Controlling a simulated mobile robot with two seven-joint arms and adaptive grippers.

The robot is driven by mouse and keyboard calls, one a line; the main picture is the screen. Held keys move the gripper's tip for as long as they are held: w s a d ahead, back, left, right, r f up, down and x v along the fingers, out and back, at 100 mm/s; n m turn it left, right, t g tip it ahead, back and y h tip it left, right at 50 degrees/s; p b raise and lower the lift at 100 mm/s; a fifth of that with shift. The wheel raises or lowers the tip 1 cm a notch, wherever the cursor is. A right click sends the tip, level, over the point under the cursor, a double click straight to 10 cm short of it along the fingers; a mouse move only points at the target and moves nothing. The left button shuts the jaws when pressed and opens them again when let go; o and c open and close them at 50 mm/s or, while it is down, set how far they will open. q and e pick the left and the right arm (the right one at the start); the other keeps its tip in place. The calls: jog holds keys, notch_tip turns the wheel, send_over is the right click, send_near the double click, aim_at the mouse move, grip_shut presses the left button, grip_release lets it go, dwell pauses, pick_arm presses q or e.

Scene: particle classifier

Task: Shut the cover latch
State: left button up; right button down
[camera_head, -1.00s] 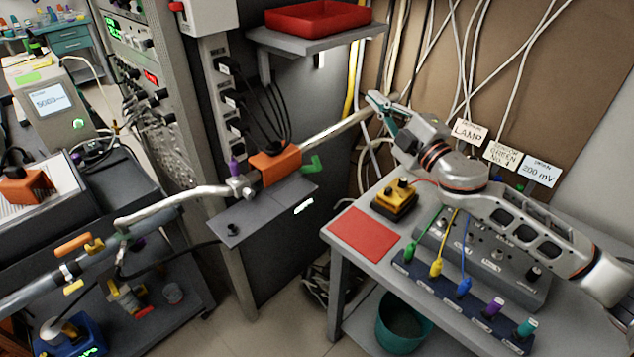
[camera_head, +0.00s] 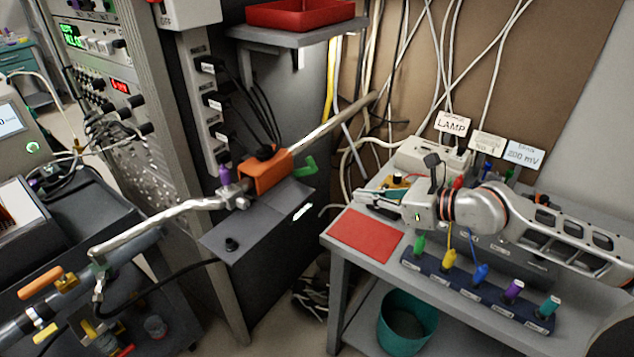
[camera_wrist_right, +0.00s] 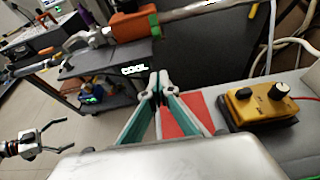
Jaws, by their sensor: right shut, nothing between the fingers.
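An orange clamp-like cover (camera_head: 265,172) sits around the pale metal pipe above a grey shelf. A green lever (camera_head: 304,168), which looks like its latch, sticks out at its right end. The orange cover (camera_wrist_right: 135,24) and green lever (camera_wrist_right: 155,26) also show at the top of the wrist view. My right gripper (camera_head: 360,197) is shut and empty above the right table, to the right of and apart from the lever. Its teal-padded fingers (camera_wrist_right: 160,82) meet in the wrist view. My left gripper (camera_wrist_right: 64,135) appears at the wrist view's left edge, fingers apart and empty.
The right table holds a red mat (camera_head: 364,236), a yellow box (camera_wrist_right: 262,104) and a dark strip with coloured plugs (camera_head: 480,287). A red tray (camera_head: 305,16) rests on a shelf above the pipe. A gap of floor separates the table and cabinet.

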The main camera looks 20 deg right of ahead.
send_near(303, 168)
jog(key=shift+w+a+f+p, duration=0.15)
jog(key=shift+w+a+f, duration=0.25)
jog(key=shift+f, duration=0.35)
jog(key=shift+w+a+f+p, duration=0.1)
jog(key=shift+w+a+f, duration=0.1)
jog(key=shift+w+f, duration=0.45)
jog(key=shift+w+a+f+p, duration=0.15)
jog(key=shift+w+a+f, duration=0.15)
jog(key=shift+f, duration=0.6)
